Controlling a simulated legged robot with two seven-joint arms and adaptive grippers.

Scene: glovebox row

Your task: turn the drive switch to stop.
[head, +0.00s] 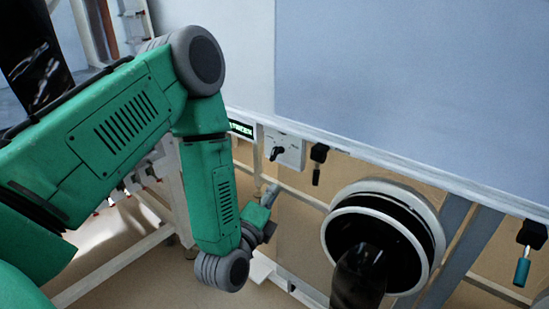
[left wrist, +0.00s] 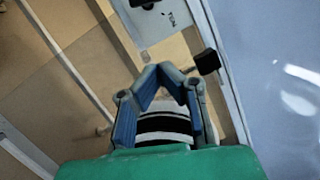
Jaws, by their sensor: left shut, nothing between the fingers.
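The drive switch is a black knob (head: 277,153) on a pale square plate (head: 292,152) under the bench's front rail in the head view. The plate also shows at the top of the left wrist view (left wrist: 160,28), with part of the black knob (left wrist: 142,3) cut by the frame edge and lettering beside it. My left gripper (head: 270,191) is below the plate and apart from it. In the left wrist view its fingers (left wrist: 169,69) meet at the tips with nothing between them. My right gripper is not in view.
A white round port with a black inside (head: 383,235) stands right of the plate. A black hanging fitting (head: 318,155) is just right of the plate, and one with a teal handle (head: 522,262) is at far right. A lit green label (head: 241,128) is left of the plate.

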